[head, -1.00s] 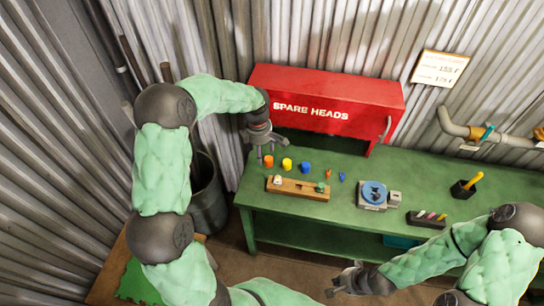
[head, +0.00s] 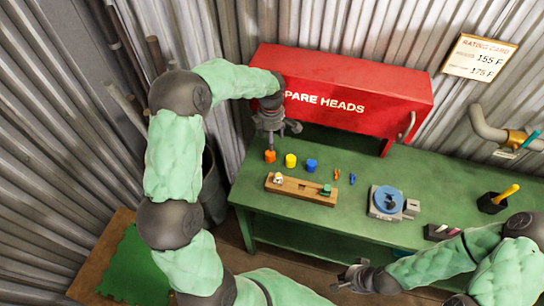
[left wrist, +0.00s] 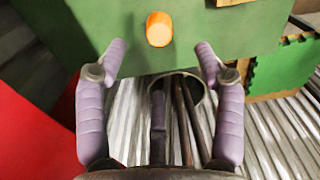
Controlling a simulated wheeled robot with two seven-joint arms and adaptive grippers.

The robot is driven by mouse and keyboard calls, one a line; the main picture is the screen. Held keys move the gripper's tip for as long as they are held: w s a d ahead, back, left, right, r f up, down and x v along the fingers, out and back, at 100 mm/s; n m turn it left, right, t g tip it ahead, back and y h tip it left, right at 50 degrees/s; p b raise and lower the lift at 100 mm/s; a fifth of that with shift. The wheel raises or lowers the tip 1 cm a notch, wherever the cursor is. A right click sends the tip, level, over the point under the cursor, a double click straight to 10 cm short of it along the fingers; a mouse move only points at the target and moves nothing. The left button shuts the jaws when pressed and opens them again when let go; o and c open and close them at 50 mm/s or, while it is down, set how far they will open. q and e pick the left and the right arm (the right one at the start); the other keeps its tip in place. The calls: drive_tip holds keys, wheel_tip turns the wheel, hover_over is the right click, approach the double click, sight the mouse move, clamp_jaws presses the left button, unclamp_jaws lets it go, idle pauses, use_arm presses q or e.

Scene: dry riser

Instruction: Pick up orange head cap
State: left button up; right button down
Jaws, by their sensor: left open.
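The orange head cap (head: 270,156) stands on the left end of the green bench (head: 345,213). It also shows in the left wrist view (left wrist: 159,29), just beyond and between the fingers. My left gripper (head: 271,142) is over it, pointing down; in the left wrist view its purple fingers (left wrist: 158,60) are spread apart with nothing between them. A yellow cap (head: 290,160) and a blue cap (head: 311,165) stand to the right of the orange cap. My right gripper (head: 350,278) is low in front of the bench; its jaw state is unclear.
The red SPARE HEADS cabinet (head: 340,95) stands just behind the left gripper. A wooden block (head: 300,190) with small parts lies in front of the caps. A blue round device (head: 388,200) and a pen holder (head: 492,203) are farther right. A dark bin (head: 214,190) stands left of the bench.

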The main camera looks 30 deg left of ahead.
use_arm(q)
hover_over(271, 154)
wheel_tip(271, 154, down, 5)
drive_tip(key=shift+r+b, duration=0.15)
drive_tip(key=shift+b, duration=0.3)
drive_tip(key=shift+w+a+f+b, duration=0.1)
drive_tip(key=shift+f+b, duration=0.35)
drive_tip(key=shift+f, duration=1)
drive_tip(key=shift+w+a+f+b, duration=0.1)
drive_tip(key=shift+f+b, duration=0.3)
drive_tip(key=shift+f, duration=1)
drive_tip(key=c, duration=0.9)
